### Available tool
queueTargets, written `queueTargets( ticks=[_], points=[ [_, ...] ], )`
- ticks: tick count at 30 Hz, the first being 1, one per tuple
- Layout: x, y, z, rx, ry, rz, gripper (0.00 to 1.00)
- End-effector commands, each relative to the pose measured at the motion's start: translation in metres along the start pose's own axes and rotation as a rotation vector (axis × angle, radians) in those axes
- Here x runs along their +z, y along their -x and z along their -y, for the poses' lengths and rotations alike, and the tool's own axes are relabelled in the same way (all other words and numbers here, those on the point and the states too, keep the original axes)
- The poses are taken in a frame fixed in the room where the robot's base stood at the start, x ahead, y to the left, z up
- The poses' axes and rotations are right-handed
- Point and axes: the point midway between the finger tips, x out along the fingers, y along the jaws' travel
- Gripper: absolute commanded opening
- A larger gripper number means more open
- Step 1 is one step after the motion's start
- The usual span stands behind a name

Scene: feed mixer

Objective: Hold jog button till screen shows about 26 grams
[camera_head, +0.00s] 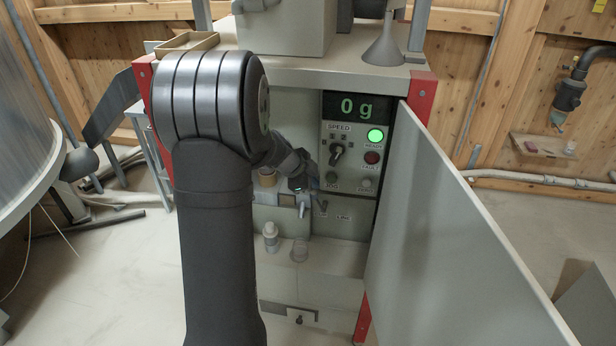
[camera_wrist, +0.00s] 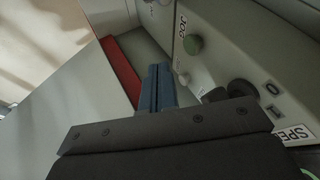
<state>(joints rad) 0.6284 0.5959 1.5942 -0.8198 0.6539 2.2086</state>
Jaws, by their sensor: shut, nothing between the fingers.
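The screen (camera_head: 357,106) on the control panel reads "0 g" in green digits. The jog button (camera_head: 331,177) is a dark round button at the panel's lower left; it shows in the wrist view as a grey-green button (camera_wrist: 193,44) beside the label JOG. My gripper (camera_head: 314,183) is shut and empty, just left of the jog button in the head view. In the wrist view its blue fingertips (camera_wrist: 157,68) are together, and a gap shows between them and the button. I see no contact with the button.
The panel also has a speed knob (camera_head: 337,152), a lit green ready lamp (camera_head: 375,135), a red fault button (camera_head: 372,158) and a zero button (camera_head: 364,183). An open door (camera_head: 455,230) stands to the right.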

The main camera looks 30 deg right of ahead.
Motion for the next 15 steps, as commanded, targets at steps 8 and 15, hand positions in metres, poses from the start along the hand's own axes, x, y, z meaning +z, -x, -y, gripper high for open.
queueTargets(
  ticks=[8, 15],
  points=[
    [0.0, -0.049, 0.006, 0.0, -0.002, 0.0, 0.0],
    [0.0, -0.06, 0.03, -0.001, -0.001, 0.0, 0.0]
  ],
)
